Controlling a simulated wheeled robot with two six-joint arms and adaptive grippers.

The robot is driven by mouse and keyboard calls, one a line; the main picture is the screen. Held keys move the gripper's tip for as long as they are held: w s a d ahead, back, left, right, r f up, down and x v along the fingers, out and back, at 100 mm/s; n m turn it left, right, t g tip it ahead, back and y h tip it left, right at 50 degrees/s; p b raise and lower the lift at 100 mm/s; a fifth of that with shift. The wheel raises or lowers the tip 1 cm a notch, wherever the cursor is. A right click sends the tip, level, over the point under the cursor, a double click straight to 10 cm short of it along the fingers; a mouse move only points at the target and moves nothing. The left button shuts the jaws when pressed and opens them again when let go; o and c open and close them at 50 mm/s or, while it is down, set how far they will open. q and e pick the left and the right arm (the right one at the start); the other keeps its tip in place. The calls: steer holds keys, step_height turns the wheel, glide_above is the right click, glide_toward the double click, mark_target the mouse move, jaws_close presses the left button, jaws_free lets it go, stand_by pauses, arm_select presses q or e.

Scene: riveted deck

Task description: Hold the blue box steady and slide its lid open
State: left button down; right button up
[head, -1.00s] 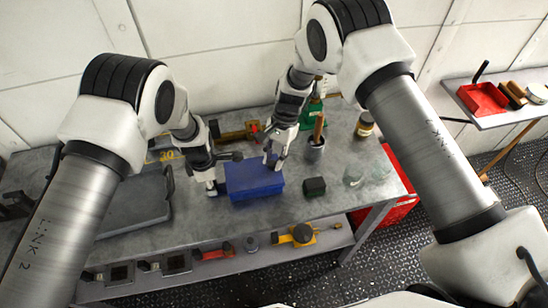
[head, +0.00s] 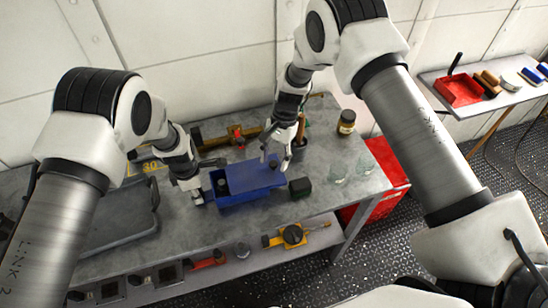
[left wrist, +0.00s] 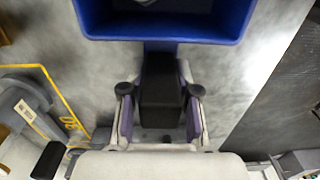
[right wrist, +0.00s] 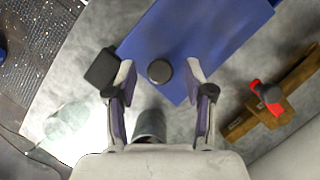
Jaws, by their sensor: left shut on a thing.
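The blue box (head: 240,198) stands on the grey workbench. My left gripper (head: 198,194) is at the box's left end. In the left wrist view it (left wrist: 160,92) is shut on a black handle (left wrist: 160,75) that joins the box wall (left wrist: 160,38). My right gripper (head: 276,160) is over the lid's right part. In the right wrist view its fingers (right wrist: 160,75) are apart, with the lid's round dark knob (right wrist: 160,71) between the tips, gaps showing on both sides.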

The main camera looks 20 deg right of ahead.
steer(key=v, duration=1.2)
